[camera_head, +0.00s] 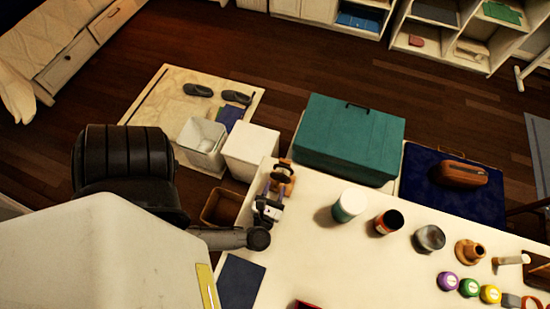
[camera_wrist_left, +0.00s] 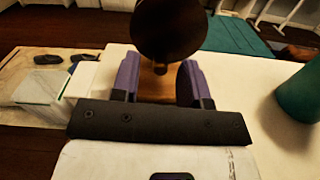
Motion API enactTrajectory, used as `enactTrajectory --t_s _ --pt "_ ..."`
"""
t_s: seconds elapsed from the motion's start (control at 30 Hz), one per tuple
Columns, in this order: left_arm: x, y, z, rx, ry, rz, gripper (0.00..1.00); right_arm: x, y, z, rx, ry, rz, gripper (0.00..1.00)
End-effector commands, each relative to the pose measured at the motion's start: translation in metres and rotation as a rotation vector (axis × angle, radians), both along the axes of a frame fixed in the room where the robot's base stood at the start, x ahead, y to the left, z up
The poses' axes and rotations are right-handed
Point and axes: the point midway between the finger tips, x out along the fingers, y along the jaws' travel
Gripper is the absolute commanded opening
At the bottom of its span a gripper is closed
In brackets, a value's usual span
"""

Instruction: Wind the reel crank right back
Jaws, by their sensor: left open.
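The reel (camera_head: 283,172) stands at the table's far left corner, brown with a dark round part. In the left wrist view the dark round part of the reel (camera_wrist_left: 168,25) is right ahead, with a brown piece below it between my fingers. I cannot tell which part is the crank. My left gripper (camera_head: 271,188) is at the reel's near side. In the left wrist view its purple fingers (camera_wrist_left: 159,68) are open on either side of that brown piece. I cannot tell whether they touch it. My right gripper is not in view.
On the white table (camera_head: 320,255) stand a green-and-white jar (camera_head: 349,205), an orange-and-black jar (camera_head: 389,222), a metal pot (camera_head: 429,238) and several coloured round pieces. A teal chest (camera_head: 348,142) stands behind the table. White bins (camera_head: 250,150) stand on the floor beyond the reel.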

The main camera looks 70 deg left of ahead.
Motion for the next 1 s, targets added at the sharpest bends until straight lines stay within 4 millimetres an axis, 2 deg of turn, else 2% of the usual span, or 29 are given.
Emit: enactTrajectory --t_s 0.37,0.8,1.0 --pt "0.0021 0.0026 0.0000 0.000 0.000 0.000 0.41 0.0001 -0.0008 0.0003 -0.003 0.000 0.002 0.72" --pt "0.0019 0.0023 -0.0001 0.000 0.000 0.000 0.00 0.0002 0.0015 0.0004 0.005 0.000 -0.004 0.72" --pt "0.0017 0.0024 0.0002 0.004 0.005 0.000 0.00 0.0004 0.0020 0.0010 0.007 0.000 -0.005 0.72"
